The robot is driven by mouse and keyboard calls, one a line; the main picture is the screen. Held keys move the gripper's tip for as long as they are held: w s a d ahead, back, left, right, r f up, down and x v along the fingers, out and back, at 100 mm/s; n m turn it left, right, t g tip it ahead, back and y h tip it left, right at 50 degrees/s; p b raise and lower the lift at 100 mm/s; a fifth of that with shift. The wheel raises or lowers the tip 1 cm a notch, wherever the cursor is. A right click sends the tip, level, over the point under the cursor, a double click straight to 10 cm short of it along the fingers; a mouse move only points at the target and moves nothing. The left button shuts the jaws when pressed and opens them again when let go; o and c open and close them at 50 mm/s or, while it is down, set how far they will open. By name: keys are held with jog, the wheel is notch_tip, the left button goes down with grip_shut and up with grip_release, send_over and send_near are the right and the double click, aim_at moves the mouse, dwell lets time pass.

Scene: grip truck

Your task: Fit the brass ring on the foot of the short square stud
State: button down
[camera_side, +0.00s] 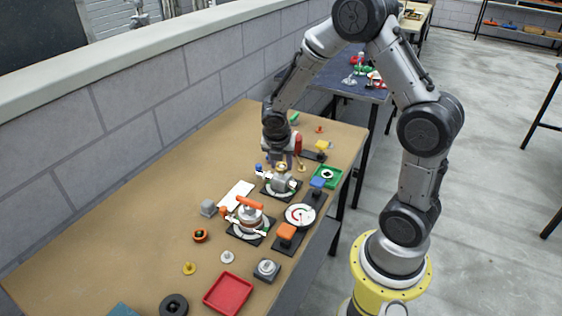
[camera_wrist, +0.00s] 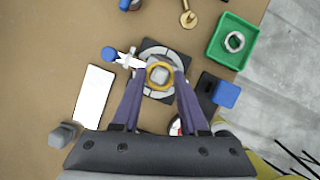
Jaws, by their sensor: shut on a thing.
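My gripper (camera_side: 281,162) points down over a pale disc on a dark square base, and its fingers (camera_wrist: 162,74) close from both sides on the brass ring (camera_wrist: 160,64). The short square stud (camera_wrist: 159,75), light grey, shows through the middle of the ring in the wrist view. In the side view the stud (camera_side: 280,183) stands on the disc, with the ring (camera_side: 283,166) near its top. I cannot tell whether the ring is around the stud's top or just above it. The stud's foot is partly hidden.
A white pad (camera_wrist: 92,96) is further left. A green tray (camera_wrist: 213,48) and a blue block (camera_wrist: 226,94) are on the right. A white-and-orange assembly (camera_side: 248,216) stands nearby. Bare table lies at the far left.

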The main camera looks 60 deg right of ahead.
aim_at(281, 178)
jog(key=shift+f, duration=0.55)
dwell(0.4)
jog(key=shift+f, duration=0.25)
jog(key=shift+f, duration=0.2)
dwell(0.6)
jog(key=shift+c, duration=0.2)
grip_release()
dwell(0.3)
notch_tip(281, 178, up, 8)
jog(key=shift+f, duration=0.25)
dwell(0.6)
